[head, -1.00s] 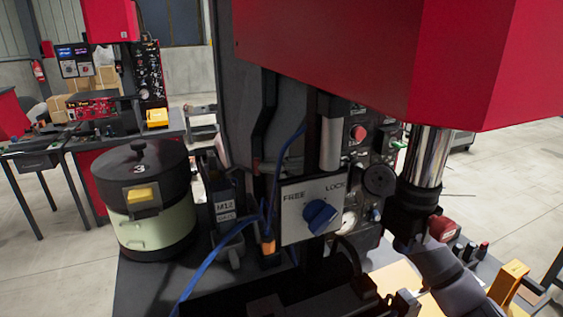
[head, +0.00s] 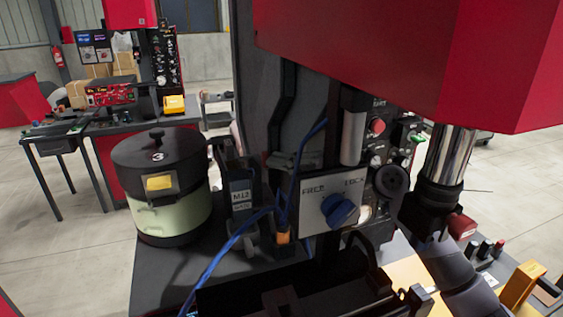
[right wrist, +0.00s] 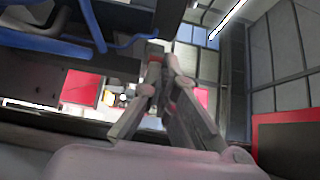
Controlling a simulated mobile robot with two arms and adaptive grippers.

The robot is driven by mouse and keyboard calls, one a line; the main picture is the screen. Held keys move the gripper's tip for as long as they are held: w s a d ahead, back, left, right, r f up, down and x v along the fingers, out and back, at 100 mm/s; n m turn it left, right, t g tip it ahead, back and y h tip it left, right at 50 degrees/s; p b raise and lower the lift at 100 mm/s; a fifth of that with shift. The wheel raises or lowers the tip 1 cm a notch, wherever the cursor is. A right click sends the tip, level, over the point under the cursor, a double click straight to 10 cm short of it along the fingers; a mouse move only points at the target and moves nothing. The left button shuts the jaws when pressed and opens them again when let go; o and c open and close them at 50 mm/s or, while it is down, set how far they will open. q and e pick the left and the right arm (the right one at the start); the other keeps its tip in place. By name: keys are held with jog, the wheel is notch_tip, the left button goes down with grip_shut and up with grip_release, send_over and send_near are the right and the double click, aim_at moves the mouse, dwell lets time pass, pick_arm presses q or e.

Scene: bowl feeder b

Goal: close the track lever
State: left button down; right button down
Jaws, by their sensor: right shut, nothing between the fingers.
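The blue turning lever (head: 340,210) sits on a pale plate (head: 313,217) marked FREE and LOCK, right of centre in the head view. Its handle slants up to the right. I cannot tell for sure whether this is the track lever. My right arm reaches in at the lower right of the head view, and its gripper is mostly hidden among the machine parts. In the right wrist view my right gripper (right wrist: 163,66) has its fingertips together with nothing between them. A blue cable or bar (right wrist: 125,42) shows left of the tips. My left gripper is not in view.
A lidded drum (head: 160,185) marked 3 stands left of the machine, beside a block labelled M12 (head: 241,200). A blue cable (head: 235,243) hangs in front. A big red housing (head: 420,60) overhangs above. A yellow-orange bracket (head: 522,286) stands at lower right.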

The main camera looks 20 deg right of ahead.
jog(key=v, duration=1.2)
dwell(0.4)
